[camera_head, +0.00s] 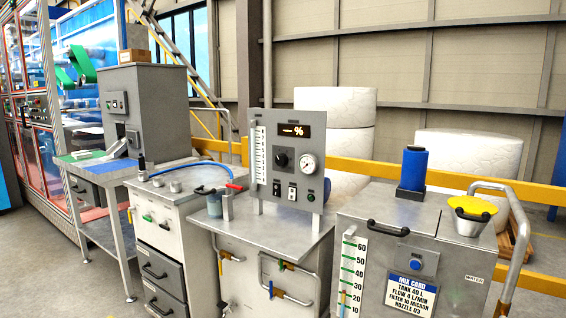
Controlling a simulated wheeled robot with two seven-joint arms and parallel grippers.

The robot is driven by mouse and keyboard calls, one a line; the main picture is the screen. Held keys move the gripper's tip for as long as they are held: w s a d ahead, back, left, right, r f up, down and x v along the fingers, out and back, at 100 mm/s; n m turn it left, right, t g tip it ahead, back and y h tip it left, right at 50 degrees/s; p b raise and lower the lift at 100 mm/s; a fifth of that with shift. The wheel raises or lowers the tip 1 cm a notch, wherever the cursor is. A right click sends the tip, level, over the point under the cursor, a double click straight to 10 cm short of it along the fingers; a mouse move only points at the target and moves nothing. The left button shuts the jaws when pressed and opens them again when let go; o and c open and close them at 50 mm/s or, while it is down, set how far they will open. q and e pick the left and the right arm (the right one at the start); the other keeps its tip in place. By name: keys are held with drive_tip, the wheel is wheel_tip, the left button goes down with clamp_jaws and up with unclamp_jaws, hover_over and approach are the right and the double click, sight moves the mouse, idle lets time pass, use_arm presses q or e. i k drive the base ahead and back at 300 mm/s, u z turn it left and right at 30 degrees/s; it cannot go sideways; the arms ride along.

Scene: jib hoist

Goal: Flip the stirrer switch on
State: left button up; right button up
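A grey upright control panel (288,160) stands on the middle steel cabinet. Low on its face are two small rocker-type switches, a left one (276,188) and a right one (292,192). Their labels are too small to read, so I cannot tell which is the stirrer switch or how either is set. Above them are a black knob (281,159), a round gauge (307,163) and a dark display (297,130) showing a % sign. A green button (311,197) sits to their right. Neither of my grippers is in view.
A steel tank (388,240) with a blue cylinder (413,168), a yellow-topped funnel (472,207) and a curved handrail (515,225) stands at right. A drawer cabinet (165,240) with a blue hose stands left. Pipes and valves (285,267) project from the middle cabinet's front.

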sight(291, 191)
drive_tip(key=u, duration=0.35)
drive_tip(key=i, duration=1.7)
drive_tip(key=z, duration=0.4)
